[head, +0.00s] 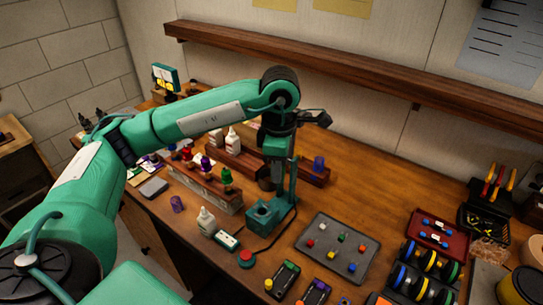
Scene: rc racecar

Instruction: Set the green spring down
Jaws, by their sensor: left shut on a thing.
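My left gripper (316,118) is at the end of the teal arm, above the back of the workbench. It is shut. Its fingertips are small and dark, and the green spring between them cannot be made out from here. A teal bench press (264,213) stands below my wrist, with its upright under the arm. A green-topped piece (227,175) stands at the right end of a row with red and purple ones. A blue spring (318,163) stands at the right end of the rear wooden rack. My right gripper is not in view.
A grey tray (320,262) with small coloured parts lies right of the press. A red tray (455,238) and several wheels are further right. A wooden shelf (370,82) runs along the wall. Bare bench top (385,185) lies behind the grey tray.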

